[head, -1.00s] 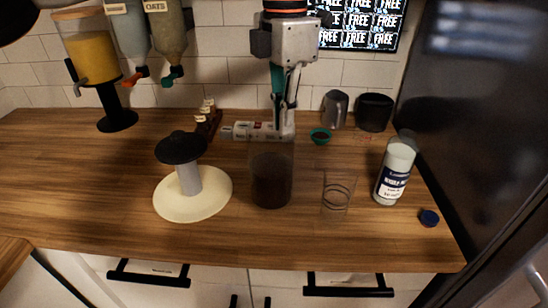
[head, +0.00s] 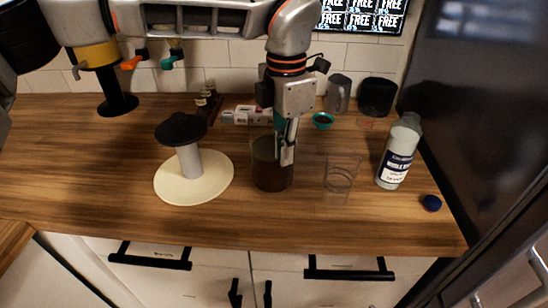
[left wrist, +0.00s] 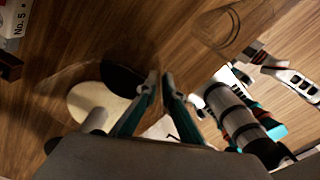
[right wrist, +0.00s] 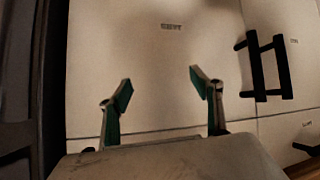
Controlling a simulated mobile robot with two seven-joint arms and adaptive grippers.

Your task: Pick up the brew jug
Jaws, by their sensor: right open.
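The brew jug (head: 270,176) is a clear vessel with dark liquid in it, standing upright on the wooden counter in the middle of the head view. My left gripper (head: 287,158) points down at the jug's right side and overlaps its upper part. In the left wrist view the two fingers (left wrist: 161,82) are close together with a narrow gap between the tips. I cannot tell whether they touch the jug wall. My right gripper (right wrist: 162,88) is open and empty, low in front of the pale cabinet fronts.
A cream round base with a grey post and black top (head: 182,130) stands left of the jug. A clear glass (head: 340,178), a milk bottle (head: 397,155) and a blue cap (head: 431,203) are to the right.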

